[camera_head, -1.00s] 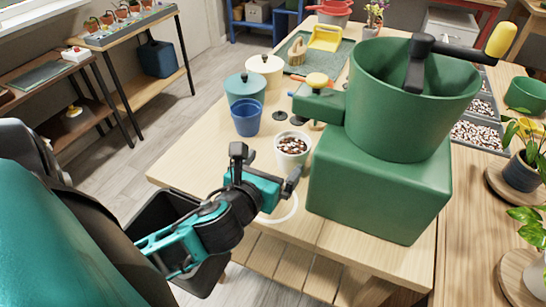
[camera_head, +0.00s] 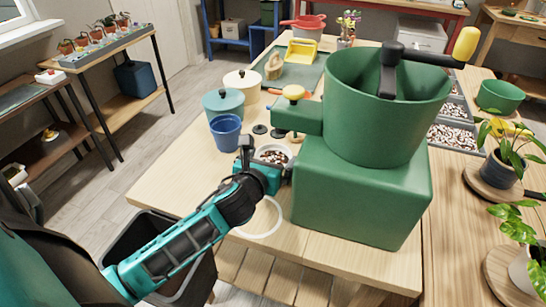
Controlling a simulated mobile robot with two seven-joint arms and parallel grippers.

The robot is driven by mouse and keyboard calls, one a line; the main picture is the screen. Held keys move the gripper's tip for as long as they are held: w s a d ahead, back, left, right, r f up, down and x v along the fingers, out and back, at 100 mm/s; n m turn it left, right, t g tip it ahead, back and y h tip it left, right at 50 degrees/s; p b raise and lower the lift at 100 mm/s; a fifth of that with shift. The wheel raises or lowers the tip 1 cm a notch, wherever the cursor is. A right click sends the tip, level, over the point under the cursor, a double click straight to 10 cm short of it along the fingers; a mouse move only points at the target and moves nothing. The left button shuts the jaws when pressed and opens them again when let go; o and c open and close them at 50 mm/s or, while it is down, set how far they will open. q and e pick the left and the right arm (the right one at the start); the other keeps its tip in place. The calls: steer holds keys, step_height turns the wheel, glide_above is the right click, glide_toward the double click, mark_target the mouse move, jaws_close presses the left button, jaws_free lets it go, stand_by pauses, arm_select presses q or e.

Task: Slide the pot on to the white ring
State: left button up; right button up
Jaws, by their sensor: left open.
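The small white pot (camera_head: 275,150), filled with brown and pale pebbles, stands on the wooden table left of the green machine. My left gripper (camera_head: 267,157) is open right at the pot, with one finger at its left side and the other near its right side. The gripper body hides the pot's lower front, so I cannot tell whether the fingers touch it. The white ring (camera_head: 278,224) lies flat on the table nearer to me, partly covered by my left arm. The pot is apart from the ring. My right gripper is out of view.
The green machine (camera_head: 362,200) with a crank stands close to the right of the pot and ring. A blue cup (camera_head: 226,133), a teal lidded pot (camera_head: 223,104) and a cream lidded pot (camera_head: 242,83) stand behind left. A black bin (camera_head: 150,232) is below the table edge.

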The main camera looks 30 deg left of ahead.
mark_target(278, 154)
arm_select(q)
steer(key=shift+x, duration=1.05)
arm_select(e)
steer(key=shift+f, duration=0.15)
arm_select(q)
steer(key=shift+c, duration=0.3)
